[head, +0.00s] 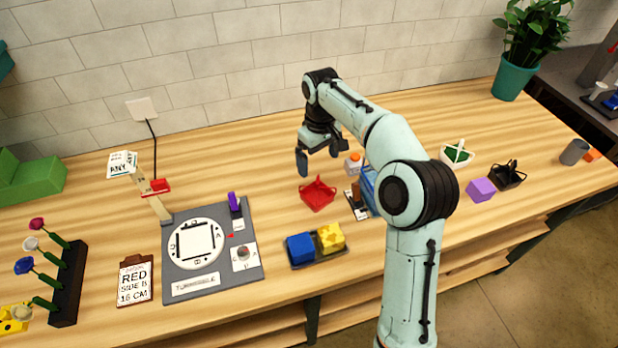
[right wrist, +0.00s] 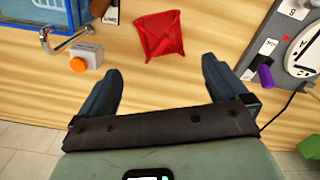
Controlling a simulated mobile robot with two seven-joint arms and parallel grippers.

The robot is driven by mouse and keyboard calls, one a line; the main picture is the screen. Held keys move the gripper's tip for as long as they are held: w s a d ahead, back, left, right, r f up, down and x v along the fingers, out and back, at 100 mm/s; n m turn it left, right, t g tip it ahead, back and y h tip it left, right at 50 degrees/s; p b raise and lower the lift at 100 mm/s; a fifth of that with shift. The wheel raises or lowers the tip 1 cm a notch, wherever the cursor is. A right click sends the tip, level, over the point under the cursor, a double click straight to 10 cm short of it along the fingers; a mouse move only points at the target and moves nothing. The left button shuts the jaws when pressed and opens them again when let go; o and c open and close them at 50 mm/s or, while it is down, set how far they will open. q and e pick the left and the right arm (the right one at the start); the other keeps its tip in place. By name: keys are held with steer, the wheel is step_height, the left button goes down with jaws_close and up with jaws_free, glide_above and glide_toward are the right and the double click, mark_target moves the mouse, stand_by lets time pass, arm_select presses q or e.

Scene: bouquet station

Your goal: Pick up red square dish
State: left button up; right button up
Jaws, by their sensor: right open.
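The red square dish (head: 317,194) sits on the wooden table near the middle in the head view, with a folded, pointed shape. In the right wrist view the red dish (right wrist: 160,36) lies beyond the fingertips, roughly between them and apart from them. My right gripper (head: 319,160) is above the table just behind the dish in the head view. In the right wrist view, the right gripper (right wrist: 162,72) has its fingers wide apart with nothing between them. My left gripper is not in the frames.
A blue bin (head: 368,188) and an orange-capped white block (head: 353,163) stand right of the dish. A dark tray (head: 320,258) with blue and yellow blocks lies in front. A grey turntable board (head: 211,284) is at left. An order clipboard (head: 136,280) reads RED.

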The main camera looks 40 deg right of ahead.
mark_target(318, 180)
steer(key=shift+w+f, duration=0.1)
steer(key=shift+f, duration=0.05)
steer(key=f, duration=0.2)
steer(key=f+b, duration=0.1)
steer(key=f, duration=0.3)
steer(key=shift+s+f, duration=0.4)
steer(key=shift+w+f, duration=0.2)
steer(key=shift+f, duration=0.3)
steer(key=f, duration=0.5)
steer(key=shift+w+a+b, duration=0.1)
steer(key=shift+w+b, duration=0.2)
steer(key=shift+b, duration=0.05)
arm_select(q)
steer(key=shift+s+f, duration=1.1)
arm_select(e)
jaws_close()
